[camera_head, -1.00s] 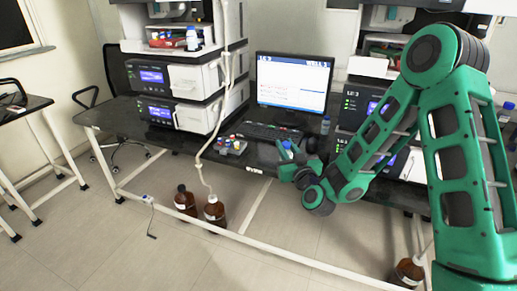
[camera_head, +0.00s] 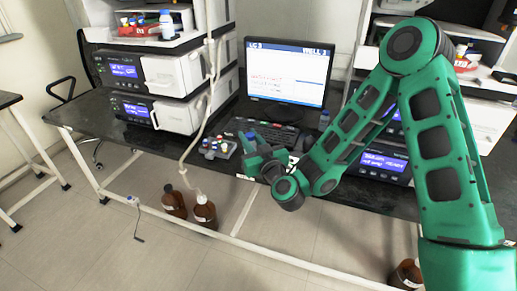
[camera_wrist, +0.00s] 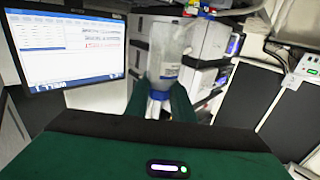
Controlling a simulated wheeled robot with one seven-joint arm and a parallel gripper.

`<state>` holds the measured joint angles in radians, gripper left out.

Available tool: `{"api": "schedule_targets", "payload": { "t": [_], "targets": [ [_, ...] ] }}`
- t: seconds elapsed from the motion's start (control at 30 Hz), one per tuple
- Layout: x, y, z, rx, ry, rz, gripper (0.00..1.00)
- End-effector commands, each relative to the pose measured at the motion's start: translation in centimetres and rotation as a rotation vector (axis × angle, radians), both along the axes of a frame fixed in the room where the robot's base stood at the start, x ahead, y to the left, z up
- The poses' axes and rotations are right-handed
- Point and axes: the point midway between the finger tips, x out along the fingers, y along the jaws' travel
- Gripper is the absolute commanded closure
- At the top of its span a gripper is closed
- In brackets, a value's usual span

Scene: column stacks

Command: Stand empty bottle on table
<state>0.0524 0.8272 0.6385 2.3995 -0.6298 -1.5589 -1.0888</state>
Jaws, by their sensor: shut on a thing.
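My gripper (camera_head: 262,155) is in front of the monitor, over the front part of the dark table (camera_head: 82,117). In the wrist view its green fingers (camera_wrist: 160,103) are shut on a clear bottle (camera_wrist: 165,58) with a blue cap end and a pale label. That view appears upside down, with the cap end towards its bottom, so the bottle looks roughly upright. In the head view the bottle is mostly hidden by my gripper; a bit of blue shows there. I cannot tell whether its base touches the table.
A rack of small vials (camera_head: 215,148) stands left of my gripper. A keyboard (camera_head: 262,130) and monitor (camera_head: 288,72) are behind it. Brown bottles (camera_head: 204,212) stand on the floor.

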Motion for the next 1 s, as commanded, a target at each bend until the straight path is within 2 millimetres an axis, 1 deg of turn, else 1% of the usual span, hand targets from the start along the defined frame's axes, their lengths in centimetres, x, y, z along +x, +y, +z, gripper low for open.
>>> {"api": "schedule_targets", "payload": {
  "t": [0.13, 0.2, 0.4, 0.57, 0.73, 0.87, 1.0],
  "targets": [
    [1.7, -0.9, -1.1, -0.003, -0.005, 0.003, 0.99],
    [2.1, -1.0, -1.7, -0.004, -0.002, 0.005, 0.99],
    [3.7, -2.0, -2.6, -0.002, -0.002, 0.005, 0.99],
    [4.6, -2.5, -3.6, -0.004, 0.001, 0.005, 0.99],
    [5.3, -3.0, -3.8, -0.002, -0.001, 0.003, 0.99],
    [5.5, -3.2, -3.9, -0.001, -0.001, 0.003, 0.99],
    [5.5, -3.1, -4.8, -0.001, 0.002, 0.004, 0.99]
  ]
}}
